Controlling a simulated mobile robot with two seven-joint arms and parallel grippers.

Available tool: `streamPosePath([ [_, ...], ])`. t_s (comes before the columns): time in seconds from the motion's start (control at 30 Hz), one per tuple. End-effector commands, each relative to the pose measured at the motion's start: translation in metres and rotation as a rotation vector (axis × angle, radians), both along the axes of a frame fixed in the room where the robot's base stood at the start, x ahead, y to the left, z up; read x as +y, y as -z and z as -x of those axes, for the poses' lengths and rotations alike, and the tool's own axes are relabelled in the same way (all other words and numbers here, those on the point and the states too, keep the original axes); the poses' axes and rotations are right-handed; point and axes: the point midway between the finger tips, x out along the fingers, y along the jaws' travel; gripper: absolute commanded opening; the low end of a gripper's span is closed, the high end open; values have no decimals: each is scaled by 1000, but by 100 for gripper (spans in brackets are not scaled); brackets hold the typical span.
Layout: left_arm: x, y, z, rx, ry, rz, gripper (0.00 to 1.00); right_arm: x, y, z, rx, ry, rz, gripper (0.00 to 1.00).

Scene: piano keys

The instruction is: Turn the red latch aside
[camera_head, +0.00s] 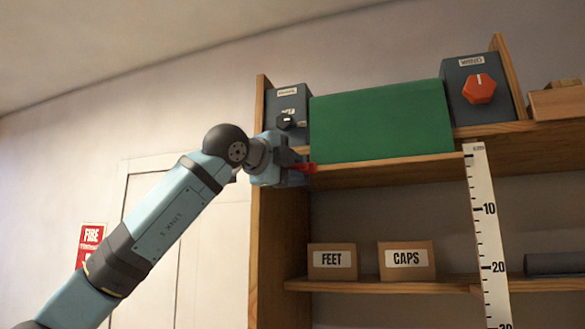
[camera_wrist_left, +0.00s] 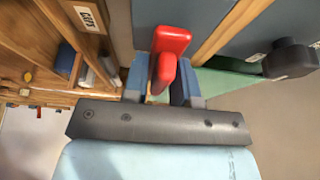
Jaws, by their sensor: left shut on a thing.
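The red latch (camera_head: 303,167) is at the left end of the upper shelf, by the lower left corner of the green panel (camera_head: 380,122). In the left wrist view the red latch (camera_wrist_left: 169,52) stands out between the fingers. My left gripper (camera_head: 290,172) is at the latch and shut on it; it also shows in the left wrist view (camera_wrist_left: 158,88). The gripper hides part of the latch and its mount in the head view. My right gripper is in neither view.
A grey box with a black knob (camera_head: 285,122) stands just above my left gripper. A grey box with a red knob (camera_head: 479,88) stands right of the green panel. A white ruler (camera_head: 487,230) hangs down the front. Boxes labelled FEET (camera_head: 332,261) and CAPS (camera_head: 407,260) sit below.

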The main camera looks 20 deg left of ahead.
Motion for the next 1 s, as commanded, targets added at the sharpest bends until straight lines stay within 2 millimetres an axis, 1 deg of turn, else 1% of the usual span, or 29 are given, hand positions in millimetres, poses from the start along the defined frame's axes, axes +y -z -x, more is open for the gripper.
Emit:
streamPosePath([
  [0.17,-1,1,0,0,1,-45,2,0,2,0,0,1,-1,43],
  [0.37,-1,1,0,-3,1,-168,2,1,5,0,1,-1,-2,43],
  [0.67,-1,0,0,-13,1,-444,2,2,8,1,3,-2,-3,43],
  [1.0,-1,-1,0,-24,0,-768,2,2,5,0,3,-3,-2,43],
])
